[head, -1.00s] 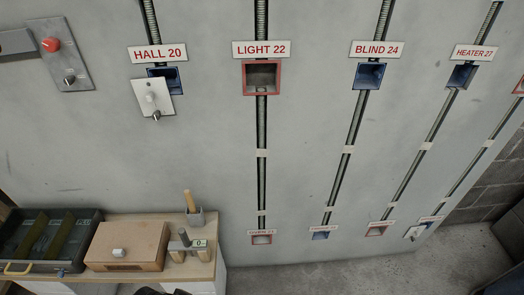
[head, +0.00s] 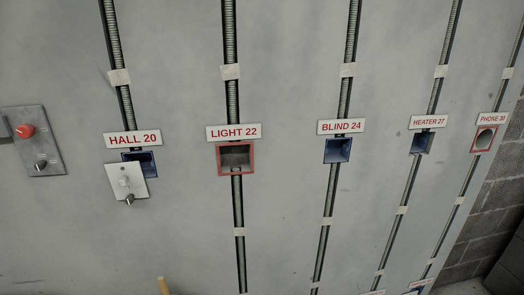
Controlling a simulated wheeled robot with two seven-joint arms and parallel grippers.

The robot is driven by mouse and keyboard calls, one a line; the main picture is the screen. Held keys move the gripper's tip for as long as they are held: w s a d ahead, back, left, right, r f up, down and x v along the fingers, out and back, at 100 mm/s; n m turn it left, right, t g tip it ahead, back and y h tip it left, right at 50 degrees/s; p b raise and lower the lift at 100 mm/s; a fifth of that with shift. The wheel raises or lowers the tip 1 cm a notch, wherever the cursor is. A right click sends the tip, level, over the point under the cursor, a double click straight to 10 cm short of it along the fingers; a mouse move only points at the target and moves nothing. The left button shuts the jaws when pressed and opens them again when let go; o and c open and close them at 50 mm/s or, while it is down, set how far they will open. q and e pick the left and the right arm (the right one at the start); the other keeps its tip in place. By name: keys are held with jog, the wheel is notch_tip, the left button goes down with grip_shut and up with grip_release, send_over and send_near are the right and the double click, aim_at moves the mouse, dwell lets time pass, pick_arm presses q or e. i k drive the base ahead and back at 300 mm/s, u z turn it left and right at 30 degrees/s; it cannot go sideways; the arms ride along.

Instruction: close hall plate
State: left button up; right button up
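The hall plate (head: 125,185) is a whitish cover with a small switch and a dark knob at its lower edge. It hangs tilted on the wall at the left, below the HALL 20 label (head: 134,139). It overlaps the lower left of the blue hall box (head: 144,160), whose upper and right parts show uncovered. Neither of my grippers shows in the head view.
A grey panel (head: 38,150) with a red button and a knob is left of the hall plate. The red light box (head: 236,158), blue blind box (head: 338,150), heater box (head: 422,142) and phone box (head: 484,139) are open to the right. Conduits run along the wall.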

aim_at(126, 178)
jog(key=z, duration=0.5)
jog(key=k, duration=0.95)
jog(key=u, duration=0.75)
jog(key=i, duration=0.8)
jog(key=u, duration=0.1)
